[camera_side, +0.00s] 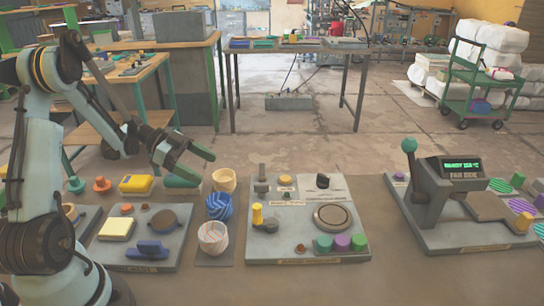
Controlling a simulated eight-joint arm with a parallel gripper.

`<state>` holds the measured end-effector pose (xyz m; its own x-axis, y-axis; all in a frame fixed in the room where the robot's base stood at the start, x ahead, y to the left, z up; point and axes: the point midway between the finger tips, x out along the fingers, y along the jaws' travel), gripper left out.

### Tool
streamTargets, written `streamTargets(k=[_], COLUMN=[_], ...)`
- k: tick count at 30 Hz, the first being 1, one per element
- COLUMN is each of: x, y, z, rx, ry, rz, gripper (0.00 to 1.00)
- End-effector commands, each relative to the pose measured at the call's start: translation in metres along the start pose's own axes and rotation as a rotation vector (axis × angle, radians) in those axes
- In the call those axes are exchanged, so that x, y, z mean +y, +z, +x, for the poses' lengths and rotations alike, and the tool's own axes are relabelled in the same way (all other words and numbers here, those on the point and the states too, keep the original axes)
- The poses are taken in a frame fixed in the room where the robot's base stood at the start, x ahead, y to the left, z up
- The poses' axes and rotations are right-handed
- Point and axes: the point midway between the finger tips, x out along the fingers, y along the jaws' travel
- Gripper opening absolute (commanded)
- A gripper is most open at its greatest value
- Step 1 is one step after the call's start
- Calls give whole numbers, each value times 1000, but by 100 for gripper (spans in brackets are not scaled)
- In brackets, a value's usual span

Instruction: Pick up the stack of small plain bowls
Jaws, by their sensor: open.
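Three bowl stacks stand in a column on a dark narrow mat (212,261) left of the middle. The far one is a plain cream-yellow stack (224,180). The middle one is a blue patterned stack (219,207). The near one is a pale stack with thin lines (213,238). How many bowls each holds is hard to tell. My gripper (206,166) is open and empty, with green-tipped fingers.
Left of the bowls is a grey panel (120,262) with a yellow block and a blue handle. Right of them is a grey control panel (310,258) with knobs and coloured buttons. A press with a lever (409,146) stands further right. Bare tabletop lies in front.

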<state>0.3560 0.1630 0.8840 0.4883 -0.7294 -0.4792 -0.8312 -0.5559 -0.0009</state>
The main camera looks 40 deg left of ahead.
Motion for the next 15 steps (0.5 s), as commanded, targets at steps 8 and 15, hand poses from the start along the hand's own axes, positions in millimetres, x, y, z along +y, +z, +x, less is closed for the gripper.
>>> streamTargets(k=[8,15], x=[0,0], y=[4,4], z=[36,52], rx=[0,0], ry=[3,0], rz=[2,-1], gripper=[92,92])
